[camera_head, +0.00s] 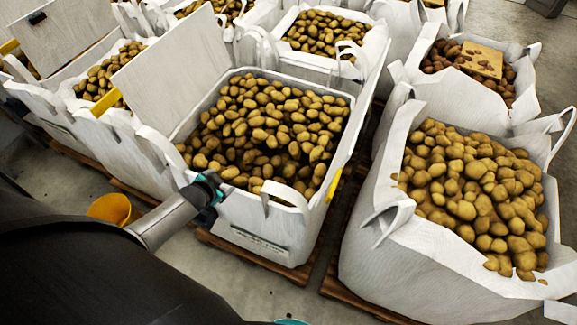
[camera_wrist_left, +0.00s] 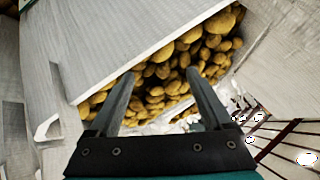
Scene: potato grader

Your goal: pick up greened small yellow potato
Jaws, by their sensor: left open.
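Several yellow-brown potatoes (camera_head: 265,125) fill the white bulk bag (camera_head: 262,215) in the middle of the head view. I cannot single out a greened small one among them. My left gripper (camera_head: 213,189) is at the near left corner of this bag, outside its wall or over its rim; I cannot tell which. In the left wrist view my left gripper (camera_wrist_left: 159,78) is open, with nothing between its fingers. Potatoes (camera_wrist_left: 160,92) show beyond and between the fingers, partly hidden by them and by a pale panel (camera_wrist_left: 130,40).
Another white bag (camera_head: 430,255) heaped with potatoes (camera_head: 475,190) stands at right, and more filled bags stand behind. Raised pale panels (camera_head: 175,65) and bag loops (camera_head: 285,190) stand around the middle bag. An orange bucket (camera_head: 112,208) is left of my arm.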

